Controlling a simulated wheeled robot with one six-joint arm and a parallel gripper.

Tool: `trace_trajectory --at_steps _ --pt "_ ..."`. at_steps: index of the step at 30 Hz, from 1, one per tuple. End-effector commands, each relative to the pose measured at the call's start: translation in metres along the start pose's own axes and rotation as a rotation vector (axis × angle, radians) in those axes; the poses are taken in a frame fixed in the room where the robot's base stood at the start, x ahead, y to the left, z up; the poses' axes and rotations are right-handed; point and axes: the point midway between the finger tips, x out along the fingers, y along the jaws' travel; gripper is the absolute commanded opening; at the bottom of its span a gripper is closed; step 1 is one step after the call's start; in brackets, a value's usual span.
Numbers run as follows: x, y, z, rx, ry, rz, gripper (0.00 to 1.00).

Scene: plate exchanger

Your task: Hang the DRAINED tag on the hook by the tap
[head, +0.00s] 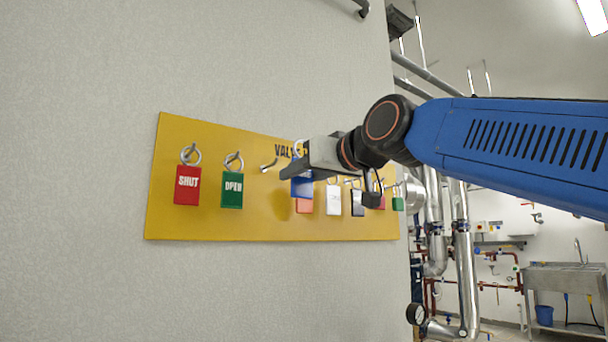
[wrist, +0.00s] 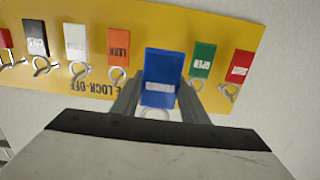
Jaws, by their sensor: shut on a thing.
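My gripper (head: 289,172) is shut on a blue tag (head: 302,188), in front of the yellow lock-off board. In the wrist view the blue tag (wrist: 163,72) sits between the two fingers (wrist: 158,98); its pale lettering is too small to read, so I cannot confirm it says DRAINED. The fingers partly hide the tag's ring in the head view. An empty hook (head: 269,166) shows on the board just left of the tag. I cannot make out the hook by the tap in either view.
The yellow board (head: 260,222) on the pale wall carries a red SHUT tag (head: 187,185), a green OPEN tag (head: 232,188), an orange tag (head: 305,206), a white tag (head: 333,200) and others. Steel pipes (head: 460,260) and a sink (head: 565,275) stand at right.

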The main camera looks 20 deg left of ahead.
Motion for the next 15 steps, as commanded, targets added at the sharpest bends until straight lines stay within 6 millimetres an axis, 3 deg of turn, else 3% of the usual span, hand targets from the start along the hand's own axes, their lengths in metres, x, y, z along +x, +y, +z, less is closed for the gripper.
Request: trace_trajectory --at_steps 15 --pt "0.013 0.0 0.0 0.0 -0.001 0.0 0.18"
